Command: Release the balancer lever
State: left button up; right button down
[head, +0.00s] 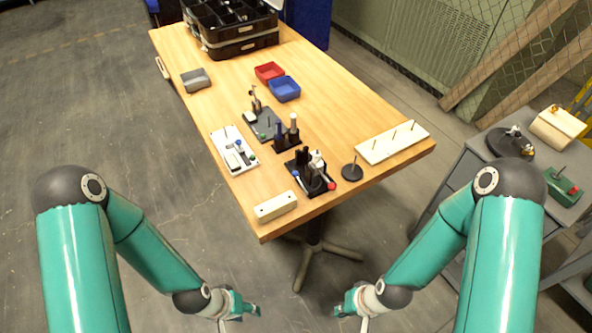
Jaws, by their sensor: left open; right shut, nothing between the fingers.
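Several small fixtures stand on the wooden table. A black fixture (308,178) near the front edge carries dark upright parts, a white part and a red-tipped piece. Behind it is a smaller black stand (286,141) with upright posts. A grey plate fixture (265,124) with a post is further back. Which of these bears the balancer lever is too small to tell. My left gripper (247,308) is open and empty, low in front of the table and apart from everything. My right gripper (345,306) is shut and empty, also in front of the table.
A white board (235,152) and a cream block (275,207) lie at the table's front left. A round black base (352,172) and a pegged white board (392,142) are at right. Red (269,72) and blue (285,89) bins stand further back. A grey cart (475,160) stands right.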

aim_at(295, 174)
jog(key=z, duration=1.6)
jog(key=i, duration=0.15)
jog(key=u, duration=3.2)
jog(key=k, duration=1.2)
jog(key=z, duration=0.6)
jog(key=i, duration=1)
jog(key=z, duration=0.1)
